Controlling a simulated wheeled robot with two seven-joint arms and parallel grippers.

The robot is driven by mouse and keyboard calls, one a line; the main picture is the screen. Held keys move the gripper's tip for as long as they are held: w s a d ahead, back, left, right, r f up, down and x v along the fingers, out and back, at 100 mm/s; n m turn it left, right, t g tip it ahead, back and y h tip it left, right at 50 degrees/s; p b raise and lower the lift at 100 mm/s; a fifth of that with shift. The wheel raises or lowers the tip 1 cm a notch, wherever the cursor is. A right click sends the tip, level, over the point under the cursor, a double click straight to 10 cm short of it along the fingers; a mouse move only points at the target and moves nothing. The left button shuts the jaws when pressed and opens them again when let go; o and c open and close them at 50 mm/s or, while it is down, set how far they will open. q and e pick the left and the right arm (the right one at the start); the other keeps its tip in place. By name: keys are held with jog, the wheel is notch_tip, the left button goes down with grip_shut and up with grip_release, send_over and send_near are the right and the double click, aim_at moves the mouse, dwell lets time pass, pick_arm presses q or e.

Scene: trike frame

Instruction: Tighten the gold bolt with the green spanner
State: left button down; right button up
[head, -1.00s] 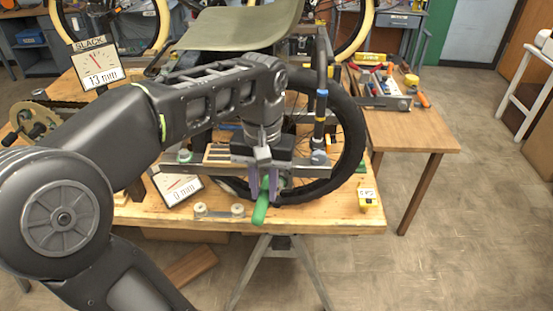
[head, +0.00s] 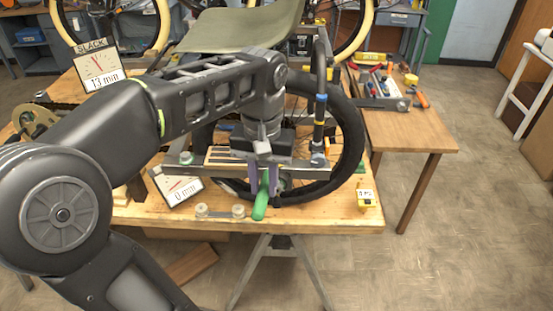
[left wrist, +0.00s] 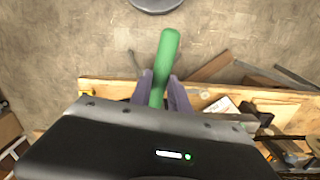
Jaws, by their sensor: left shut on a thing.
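My left gripper (head: 264,181) is shut on the green spanner (head: 260,209) at the front of the trike frame, near the wheel. The spanner's green handle points toward the front edge of the bench. In the left wrist view the spanner handle (left wrist: 165,62) stands out between the two purple-grey fingers (left wrist: 158,90). I cannot make out the gold bolt or the spanner's head; the gripper and arm cover that area. My right gripper does not show.
The black wheel (head: 349,150) stands behind the gripper. A tilted dial card (head: 178,187) reads 0 mm, and a SLACK dial (head: 97,68) reads 13 mm. A yellow gauge (head: 367,198) sits at the bench's right corner. A tool tray (head: 385,103) lies on the right table.

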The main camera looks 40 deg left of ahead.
pick_arm(q)
jog(key=shift+r, duration=0.4)
notch_tip(320, 180, up, 2)
jog(key=shift+r+p, duration=0.15)
jog(key=shift+p, duration=1.05)
jog(key=shift+r+p, duration=0.5)
jog(key=shift+r, duration=0.35)
jog(key=shift+f, duration=0.2)
jog(key=shift+w+d+f+b, duration=0.1)
jog(key=shift+f+b, duration=0.8)
jog(key=shift+f, duration=0.2)
jog(key=shift+d+f+b, duration=0.1)
jog(key=shift+f+b, duration=0.75)
jog(key=shift+f, duration=0.2)
